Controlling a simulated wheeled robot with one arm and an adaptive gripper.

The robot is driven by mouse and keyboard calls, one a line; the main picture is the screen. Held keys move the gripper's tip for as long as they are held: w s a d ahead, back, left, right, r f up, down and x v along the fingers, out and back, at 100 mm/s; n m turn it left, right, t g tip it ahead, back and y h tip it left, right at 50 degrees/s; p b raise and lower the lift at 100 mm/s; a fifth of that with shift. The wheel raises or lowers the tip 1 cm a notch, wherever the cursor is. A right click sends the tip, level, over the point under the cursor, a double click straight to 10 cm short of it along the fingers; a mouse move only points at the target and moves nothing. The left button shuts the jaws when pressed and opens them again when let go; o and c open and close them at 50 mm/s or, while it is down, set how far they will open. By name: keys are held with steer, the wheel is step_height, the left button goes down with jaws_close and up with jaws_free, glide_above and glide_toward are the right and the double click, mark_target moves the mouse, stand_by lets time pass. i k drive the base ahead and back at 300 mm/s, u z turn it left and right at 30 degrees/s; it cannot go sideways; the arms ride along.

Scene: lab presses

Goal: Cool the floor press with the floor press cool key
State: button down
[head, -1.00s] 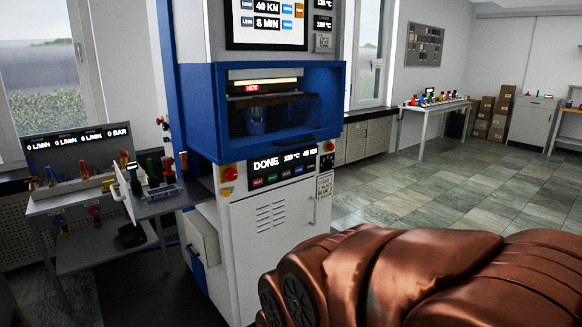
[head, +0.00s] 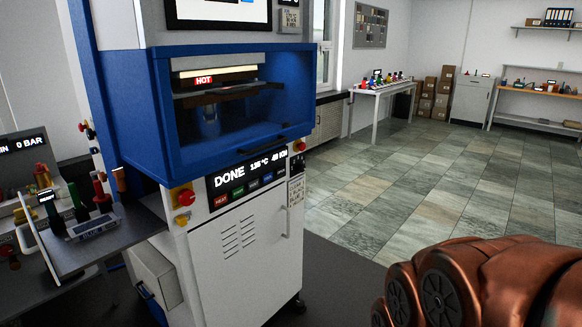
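The floor press (head: 240,240) is a white cabinet with a blue pressing chamber (head: 165,130), in the middle left of the head view. Its display (head: 240,174) reads DONE with a temperature and a force. Below the display is a row of small coloured keys (head: 238,192): red at the left, then green, then blue and darker ones. Their labels are too small for me to tell surely which is the cool key. A HOT sign (head: 204,80) glows at the platens inside the chamber. My copper arm shows at the lower right, apart from the press; my gripper is out of view.
A red knob on yellow (head: 184,197) sits left of the display. A side shelf (head: 90,245) with coloured handled tools juts out at the left. The tiled floor (head: 430,180) right of the press is clear. A white table (head: 375,90) and boxes (head: 435,95) stand farther back.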

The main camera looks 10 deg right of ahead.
mark_target(268, 177)
steer(key=i, duration=0.95)
steer(key=u, duration=0.4)
